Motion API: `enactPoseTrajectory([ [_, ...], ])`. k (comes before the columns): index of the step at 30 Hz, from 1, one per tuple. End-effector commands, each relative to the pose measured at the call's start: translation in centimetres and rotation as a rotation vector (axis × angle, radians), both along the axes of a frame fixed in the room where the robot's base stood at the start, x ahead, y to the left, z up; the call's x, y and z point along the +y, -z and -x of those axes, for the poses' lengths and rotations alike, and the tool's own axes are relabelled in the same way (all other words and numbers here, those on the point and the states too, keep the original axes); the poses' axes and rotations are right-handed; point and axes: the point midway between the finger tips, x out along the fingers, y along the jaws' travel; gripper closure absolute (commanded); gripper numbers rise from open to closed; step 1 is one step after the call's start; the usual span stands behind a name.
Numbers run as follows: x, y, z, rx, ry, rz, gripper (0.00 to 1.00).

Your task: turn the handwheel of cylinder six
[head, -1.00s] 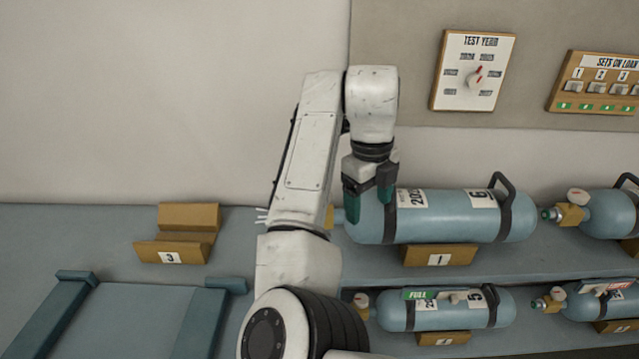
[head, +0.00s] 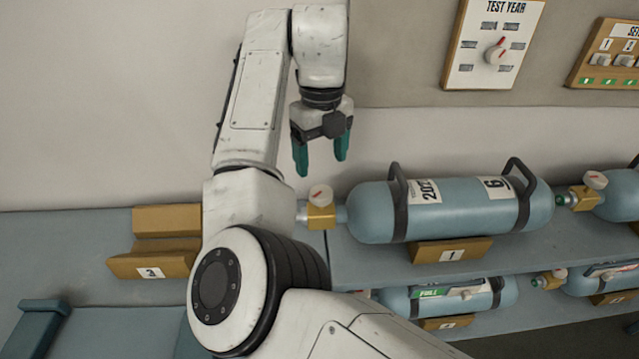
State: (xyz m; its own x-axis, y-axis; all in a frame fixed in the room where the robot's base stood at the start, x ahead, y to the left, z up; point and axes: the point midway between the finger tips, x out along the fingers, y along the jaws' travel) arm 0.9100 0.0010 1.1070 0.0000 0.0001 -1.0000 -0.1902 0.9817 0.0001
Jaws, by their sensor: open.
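My gripper (head: 321,166) hangs fingers down just above the handwheel in the picture, open and empty. A gap shows between the green fingertips and the wheel.
An empty cradle (head: 155,250) numbered 3 stands on the bench at left. Another cylinder's valve with handwheel (head: 596,181) lies right of cylinder six. More cylinders (head: 447,297) lie on the lower shelf. A test year dial board (head: 493,45) hangs on the wall.

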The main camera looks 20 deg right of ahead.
Motion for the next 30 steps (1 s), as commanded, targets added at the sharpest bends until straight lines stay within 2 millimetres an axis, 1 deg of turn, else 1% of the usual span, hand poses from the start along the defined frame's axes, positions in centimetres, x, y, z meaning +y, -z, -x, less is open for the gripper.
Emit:
enactPoseTrajectory([
  [1,-0.1,1.3,0.1,0.004,0.0,0.003,0.23],
  [4,-0.1,3.2,0.1,0.004,0.0,0.004,0.23],
  [9,-0.1,5.7,0.1,0.003,0.0,0.003,0.23],
  [12,0.0,6.8,0.0,0.001,0.0,0.0,0.23],
  [18,0.0,7.9,0.0,0.0,0.0,0.0,0.23],
  [26,0.0,8.0,0.0,0.0,0.0,0.0,0.23],
  [30,0.0,8.0,0.0,0.0,0.0,0.0,0.37],
])
